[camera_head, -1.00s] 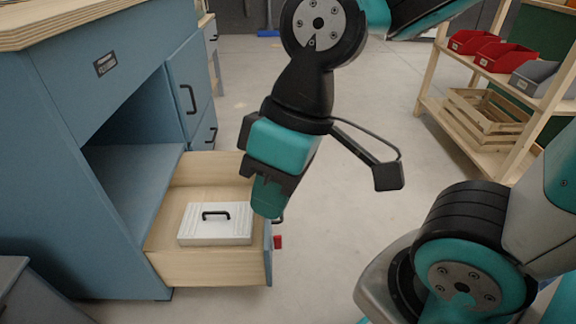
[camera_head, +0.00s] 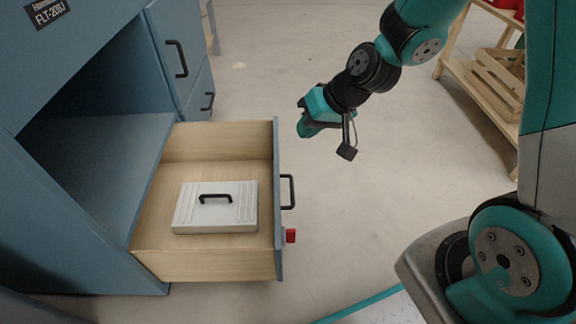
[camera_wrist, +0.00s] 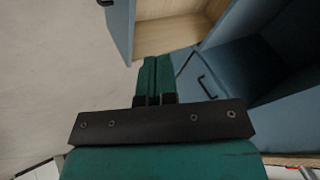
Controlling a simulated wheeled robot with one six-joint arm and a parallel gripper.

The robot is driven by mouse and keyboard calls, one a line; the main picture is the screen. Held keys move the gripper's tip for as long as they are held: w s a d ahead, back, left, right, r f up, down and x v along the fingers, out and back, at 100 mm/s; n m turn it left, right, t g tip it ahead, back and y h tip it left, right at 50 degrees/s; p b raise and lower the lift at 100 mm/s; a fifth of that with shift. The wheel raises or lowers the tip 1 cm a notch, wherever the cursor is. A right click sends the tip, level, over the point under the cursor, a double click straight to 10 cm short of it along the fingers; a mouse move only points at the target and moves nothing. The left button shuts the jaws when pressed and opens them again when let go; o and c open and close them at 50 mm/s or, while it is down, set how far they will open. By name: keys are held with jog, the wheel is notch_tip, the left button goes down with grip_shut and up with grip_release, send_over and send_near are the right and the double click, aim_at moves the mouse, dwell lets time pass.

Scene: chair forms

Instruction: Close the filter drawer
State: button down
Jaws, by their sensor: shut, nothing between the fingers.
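The filter drawer (camera_head: 205,266) is a wooden box with a blue front, standing well out of the blue cabinet (camera_head: 75,150). Its front carries a black handle (camera_head: 289,192) and a red knob (camera_head: 291,236). A white filter with a black grip (camera_head: 216,216) lies inside. My gripper (camera_head: 304,129) is shut and empty, beyond and to the right of the drawer front's far end, apart from it. In the wrist view my gripper's fingers (camera_wrist: 154,68) are together, and part of the drawer (camera_wrist: 168,36) shows beyond them.
A wooden shelf rack (camera_head: 488,95) stands at the right. Other blue cabinet fronts with black handles (camera_head: 176,58) are behind the drawer. The concrete floor (camera_head: 350,210) in front of the drawer is clear.

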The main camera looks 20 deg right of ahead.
jog(key=w+d+f+m+t+h+b, duration=0.1)
jog(key=w+d+f, duration=0.15)
jog(key=f, duration=0.25)
jog(key=w+d+f+m+t+b, duration=0.1)
jog(key=d+f+m, duration=0.1)
jog(key=d+f, duration=0.3)
jog(key=w+a+f+b, duration=0.6)
jog(key=a+f+b, duration=0.1)
jog(key=a+f, duration=0.1)
jog(key=shift+w+a+f, duration=0.15)
jog(key=shift+f, duration=0.2)
